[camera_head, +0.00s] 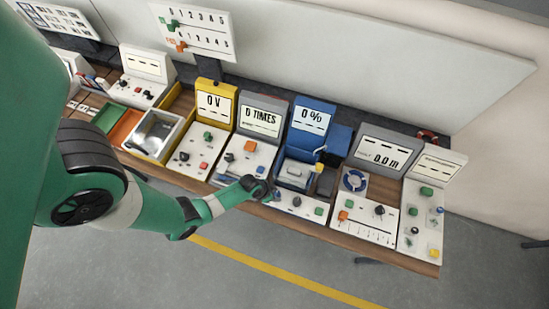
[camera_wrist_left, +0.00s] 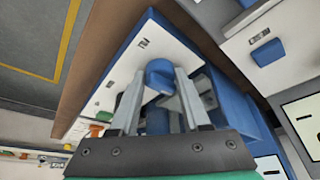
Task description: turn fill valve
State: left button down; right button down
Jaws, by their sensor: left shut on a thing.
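The blue fill valve knob (camera_wrist_left: 160,72) stands on the white panel face of a blue-sided station in the left wrist view. My left gripper (camera_wrist_left: 162,88) has its two grey fingers on either side of the knob and is shut on it. In the head view my left gripper (camera_head: 270,190) reaches the front panel of the blue station (camera_head: 310,125), whose display reads 0 %. The gripper mostly hides the knob there. My right gripper is in neither view.
A yellow 0 V station (camera_head: 215,100) and a grey 0 TIMES station (camera_head: 262,117) stand to the left. A 0.0 m station (camera_head: 382,155) with a blue ring (camera_head: 354,180) stands to the right. The floor (camera_head: 225,270) in front of the bench is clear.

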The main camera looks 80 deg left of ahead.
pick_arm(q)
jog(key=m, duration=0.1)
jog(key=m+h+b, duration=0.1)
jog(key=m, duration=0.1)
jog(key=shift+a+m, duration=0.25)
jog(key=shift+m, duration=0.05)
jog(key=shift+r+m+h, duration=0.1)
jog(key=shift+m+h, duration=0.6)
jog(key=shift+m, duration=0.4)
jog(key=shift+a+m+h+p, duration=0.1)
jog(key=shift+m+h+p, duration=0.2)
jog(key=shift+m+p, duration=0.6)
jog(key=shift+c, duration=1.9)
grip_release()
